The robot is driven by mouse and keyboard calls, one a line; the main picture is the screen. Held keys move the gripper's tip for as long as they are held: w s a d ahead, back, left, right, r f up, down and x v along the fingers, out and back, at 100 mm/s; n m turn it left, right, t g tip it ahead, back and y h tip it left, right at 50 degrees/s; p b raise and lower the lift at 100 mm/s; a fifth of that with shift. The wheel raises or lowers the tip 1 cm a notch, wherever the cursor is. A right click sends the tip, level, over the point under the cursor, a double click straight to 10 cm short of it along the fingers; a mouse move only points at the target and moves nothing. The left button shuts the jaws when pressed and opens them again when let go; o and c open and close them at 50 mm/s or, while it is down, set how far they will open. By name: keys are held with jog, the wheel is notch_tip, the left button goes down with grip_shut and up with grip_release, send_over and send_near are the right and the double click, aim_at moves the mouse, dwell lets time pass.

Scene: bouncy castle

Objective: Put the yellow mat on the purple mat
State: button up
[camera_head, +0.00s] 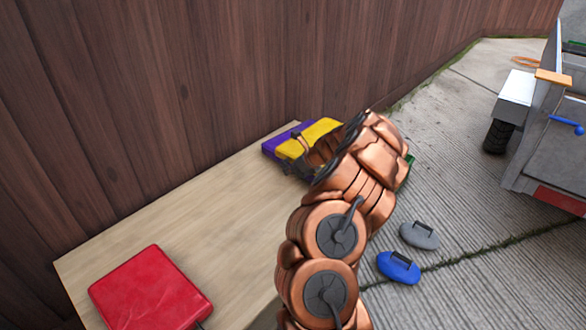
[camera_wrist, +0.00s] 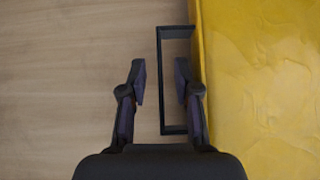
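The yellow mat (camera_head: 320,129) is at the far end of the wooden table, against the purple mat (camera_head: 273,147). Purple shows along its left and back sides; I cannot tell whether the yellow mat rests on it or beside it. My arm hides the right part of the yellow mat. In the wrist view the yellow mat (camera_wrist: 262,90) fills the right side, with a black rectangular handle (camera_wrist: 176,130) on its left edge. My gripper (camera_wrist: 161,80) is open. In that view its fingers lie either side of the handle's outer bar, with gaps visible.
A red mat (camera_head: 150,290) lies at the table's near end. The tabletop (camera_head: 190,210) between is clear. A wooden wall (camera_head: 200,80) runs behind.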

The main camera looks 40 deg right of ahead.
jog(key=shift+r, duration=0.1)
jog(key=shift+s+r, duration=0.2)
jog(key=shift+r, duration=0.1)
jog(key=p+v, duration=0.4)
jog(key=v, duration=0.7)
jog(key=w+a+r+n+g+y, duration=0.1)
jog(key=w+a+r+n+y, duration=0.2)
jog(key=a, duration=0.6)
jog(key=w+a+r+n, duration=0.1)
jog(key=a+r+n, duration=0.2)
jog(key=a+n, duration=0.35)
jog(key=s+a+r+n+g+y, duration=0.1)
jog(key=s+a+n+g, duration=0.2)
jog(key=a, duration=0.7)
jog(key=s+a+r+n+g+y, duration=0.1)
jog(key=s+a+r+n, duration=0.3)
jog(key=a, duration=0.6)
jog(key=s+a+f+n+g+h, duration=0.15)
jog(key=s+a+n+g, duration=0.25)
jog(key=s+a+n, duration=0.6)
jog(key=s+n+g+h, duration=0.3)
jog(key=s+n, duration=0.5)
jog(key=s, duration=1.1)
jog(key=shift+s+d+f+n+g+h, duration=0.25)
jog(key=shift+d+n+g+h, duration=0.1)
jog(key=shift+d+g, duration=0.1)
